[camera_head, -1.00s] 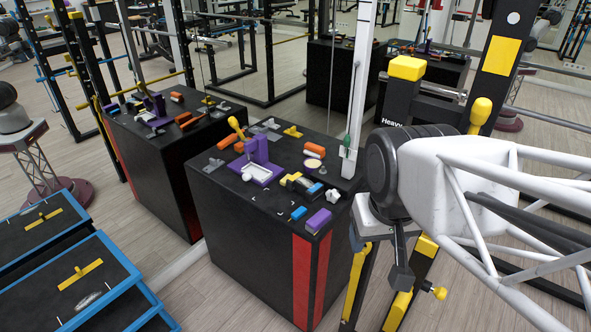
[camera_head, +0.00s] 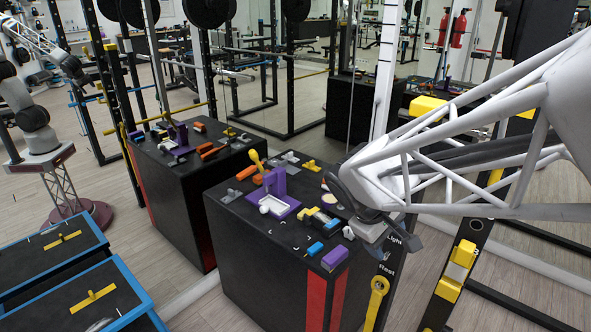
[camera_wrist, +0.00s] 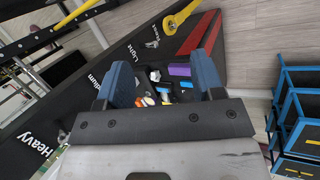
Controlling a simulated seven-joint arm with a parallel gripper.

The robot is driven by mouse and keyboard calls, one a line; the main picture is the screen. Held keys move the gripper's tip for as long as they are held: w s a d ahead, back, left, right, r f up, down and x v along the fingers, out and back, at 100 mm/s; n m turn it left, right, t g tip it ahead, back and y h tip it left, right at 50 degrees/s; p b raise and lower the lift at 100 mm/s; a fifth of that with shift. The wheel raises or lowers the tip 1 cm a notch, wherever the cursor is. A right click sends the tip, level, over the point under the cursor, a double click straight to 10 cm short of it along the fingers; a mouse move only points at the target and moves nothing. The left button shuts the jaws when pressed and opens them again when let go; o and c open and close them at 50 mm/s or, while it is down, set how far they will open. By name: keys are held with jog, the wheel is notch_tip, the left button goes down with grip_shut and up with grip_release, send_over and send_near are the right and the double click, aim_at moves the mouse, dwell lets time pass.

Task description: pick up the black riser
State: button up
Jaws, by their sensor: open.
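I cannot single out the black riser with certainty.
On the box stand a purple holder (camera_head: 274,194), a purple block (camera_head: 335,258), a white knob (camera_head: 348,233) and several coloured parts. A rack upright with a yellow lever (camera_head: 379,288) is close on the right. Blue-edged steps (camera_head: 50,285) are at the left. A mirror behind repeats the scene.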

jog(key=w+a+f+n+t+h, duration=0.1)
jog(key=w+f+n+h, duration=0.3)
jog(key=w, duration=0.5)
jog(key=w+a+f+n+t+h, duration=0.1)
jog(key=w+f+n, duration=0.45)
jog(key=w, duration=0.35)
jog(key=w+a+f+n+t, duration=0.2)
jog(key=w+a+f+n, duration=0.1)
jog(key=w+f, duration=0.1)
jog(key=w+a+f+n+t, duration=0.1)
jog(key=w+a+f+n, duration=0.2)
jog(key=w+f, duration=0.2)
jog(key=w+a+f+n+t, duration=0.2)
jog(key=w+a+f+n, duration=0.1)
jog(key=f, duration=0.4)
jog(key=shift+w+a+f+n+t, duration=0.2)
jog(key=shift+w+f+n+t, duration=0.15)
jog(key=shift+w+n, duration=0.25)
jog(key=shift+w, duration=0.1)
jog(key=shift+x, duration=1.25)
